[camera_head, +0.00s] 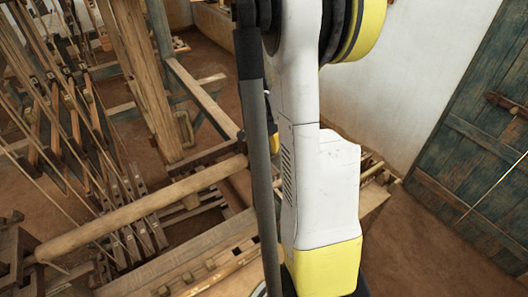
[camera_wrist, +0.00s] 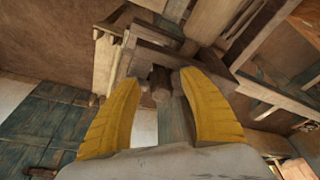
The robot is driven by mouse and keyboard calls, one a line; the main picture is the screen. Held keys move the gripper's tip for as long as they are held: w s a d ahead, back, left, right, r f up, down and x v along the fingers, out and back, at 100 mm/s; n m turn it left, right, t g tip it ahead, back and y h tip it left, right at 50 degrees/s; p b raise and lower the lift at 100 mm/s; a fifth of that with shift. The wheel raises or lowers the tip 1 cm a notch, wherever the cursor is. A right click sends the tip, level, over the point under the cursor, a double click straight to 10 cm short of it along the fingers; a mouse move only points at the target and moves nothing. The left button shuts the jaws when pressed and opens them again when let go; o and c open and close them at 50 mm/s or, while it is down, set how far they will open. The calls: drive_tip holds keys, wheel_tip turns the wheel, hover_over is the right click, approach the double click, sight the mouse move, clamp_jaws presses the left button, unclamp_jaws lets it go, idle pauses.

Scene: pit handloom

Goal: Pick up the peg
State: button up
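A short brown wooden piece that looks like the peg (camera_wrist: 160,90) shows in the wrist view, against the loom's timber. My gripper (camera_wrist: 156,77) has two curved yellow fingers standing apart, one on each side of this piece. I see a gap between the piece and each finger, and I cannot tell how far off it is in depth. In the head view my white and yellow arm covers the middle, and my gripper is out of sight. I cannot make out the peg there for sure.
The wooden loom frame fills the left of the head view, with a thick round beam (camera_head: 145,210) and an upright post (camera_head: 150,85). A blue-green plank door (camera_head: 478,140) is at the right, by a white wall (camera_head: 425,75). Brown floor (camera_head: 430,240) lies clear at lower right.

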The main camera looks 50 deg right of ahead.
clamp_jaws()
